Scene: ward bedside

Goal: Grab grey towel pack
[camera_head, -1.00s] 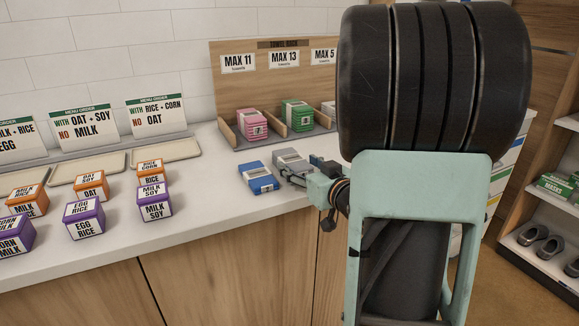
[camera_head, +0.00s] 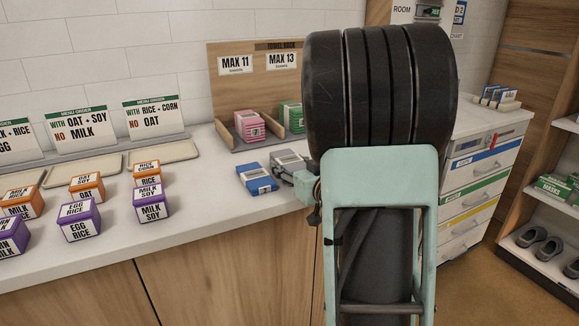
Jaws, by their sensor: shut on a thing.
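The grey towel pack (camera_head: 287,157) lies on the white counter, just right of a blue pack (camera_head: 257,178). My gripper (camera_head: 287,171) is at the grey pack's near side and shut on it. The fingers are small in view and partly hidden by the pack and my arm. My large dark arm link covers the counter to the right of the pack.
A wooden towel rack (camera_head: 222,97) stands behind, with pink packs (camera_head: 249,126) and green packs (camera_head: 291,116) in its bays; its right part is hidden by my arm. Labelled boxes (camera_head: 80,221) and empty trays (camera_head: 165,152) fill the left counter. A drawer cabinet (camera_head: 480,185) stands at right.

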